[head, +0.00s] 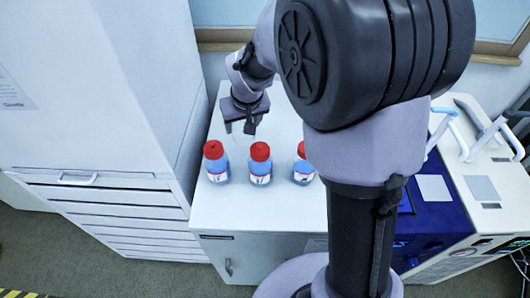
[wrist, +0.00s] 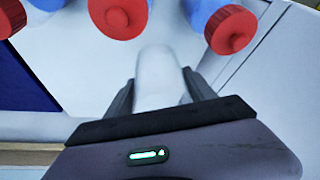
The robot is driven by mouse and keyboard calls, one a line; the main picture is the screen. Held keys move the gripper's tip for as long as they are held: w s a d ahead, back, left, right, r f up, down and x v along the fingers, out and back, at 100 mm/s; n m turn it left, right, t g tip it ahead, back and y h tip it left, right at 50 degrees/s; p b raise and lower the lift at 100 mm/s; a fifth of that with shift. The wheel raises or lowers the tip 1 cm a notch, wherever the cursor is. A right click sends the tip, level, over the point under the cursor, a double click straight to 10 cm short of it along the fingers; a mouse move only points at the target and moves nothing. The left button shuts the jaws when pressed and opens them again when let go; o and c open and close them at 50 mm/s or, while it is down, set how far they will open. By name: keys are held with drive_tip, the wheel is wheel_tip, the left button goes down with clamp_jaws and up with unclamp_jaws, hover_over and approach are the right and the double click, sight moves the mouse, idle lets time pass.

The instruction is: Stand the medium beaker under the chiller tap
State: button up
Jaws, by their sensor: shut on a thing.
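My gripper (head: 241,124) is over the back left part of the white bench, behind the red-capped bottles. In the wrist view its two fingers (wrist: 161,92) are shut on a pale, see-through, rounded vessel, which I take to be the beaker (wrist: 160,68). In the head view the beaker (head: 238,132) is only faintly visible below the fingers, and I cannot tell whether it touches the bench. I cannot make out a chiller tap for certain in either view.
Three blue bottles with red caps (head: 260,152) stand in a row on the white bench (head: 250,205). A tall white cabinet (head: 90,90) rises on the left. A blue-fronted machine (head: 430,222) and a white one with pale handles (head: 483,190) are at right, partly behind my arm.

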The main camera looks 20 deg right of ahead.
wheel_tip(320, 180, down, 10)
drive_tip(key=b, duration=0.4)
drive_tip(key=o, duration=1.1)
drive_tip(key=shift+o, duration=0.2)
drive_tip(key=shift+r, duration=0.1)
